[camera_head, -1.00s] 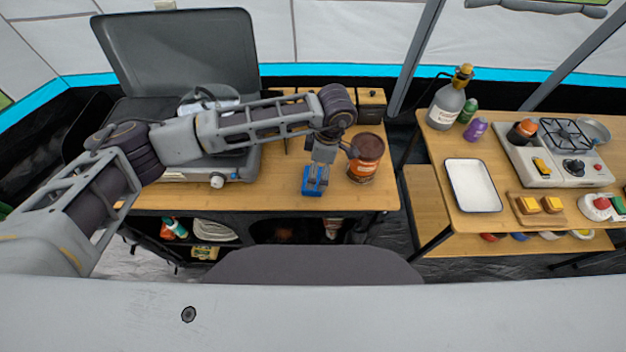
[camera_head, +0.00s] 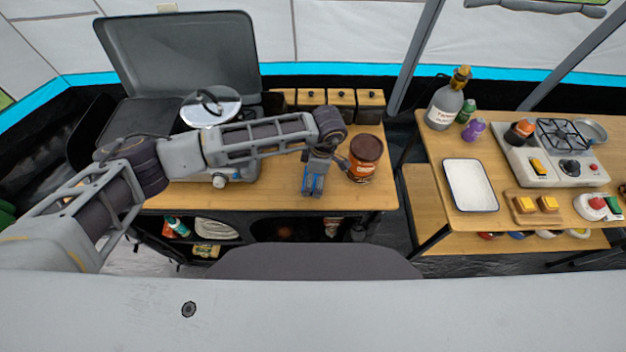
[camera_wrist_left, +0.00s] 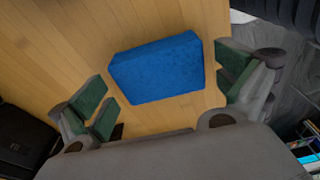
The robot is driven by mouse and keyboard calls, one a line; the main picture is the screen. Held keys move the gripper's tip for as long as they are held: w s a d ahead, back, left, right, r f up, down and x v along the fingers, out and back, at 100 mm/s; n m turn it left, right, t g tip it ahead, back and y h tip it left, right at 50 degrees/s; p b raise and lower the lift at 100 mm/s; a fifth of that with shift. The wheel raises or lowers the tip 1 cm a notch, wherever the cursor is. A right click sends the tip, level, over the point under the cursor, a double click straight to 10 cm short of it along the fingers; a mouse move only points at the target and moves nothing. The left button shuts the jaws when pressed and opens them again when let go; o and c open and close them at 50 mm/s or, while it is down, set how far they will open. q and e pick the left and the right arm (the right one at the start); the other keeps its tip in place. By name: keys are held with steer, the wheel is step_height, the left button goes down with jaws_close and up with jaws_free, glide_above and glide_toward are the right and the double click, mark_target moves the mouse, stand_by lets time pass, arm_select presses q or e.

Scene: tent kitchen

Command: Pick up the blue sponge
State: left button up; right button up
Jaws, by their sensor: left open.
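The blue sponge (camera_wrist_left: 158,70) lies on the wooden table, between and just beyond the spread fingers in the left wrist view. In the head view the sponge (camera_head: 312,185) is mostly hidden beneath my left gripper (camera_head: 313,188). My left gripper (camera_wrist_left: 165,100) is open and empty, with green pads facing the sponge from both sides. I see a gap between each pad and the sponge. My right gripper is not in view.
A brown-lidded can (camera_head: 365,160) stands just right of my left gripper. A grey stove (camera_head: 235,172) with a silver-lidded pot (camera_head: 210,108) is to the left. The right table holds a white tray (camera_head: 470,186).

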arm_select(q)
steer(key=c, duration=0.6)
steer(key=shift+r+b, duration=1.75)
steer(key=shift+r, duration=7.3)
steer(key=shift+o, duration=0.6)
steer(key=c, duration=0.3)
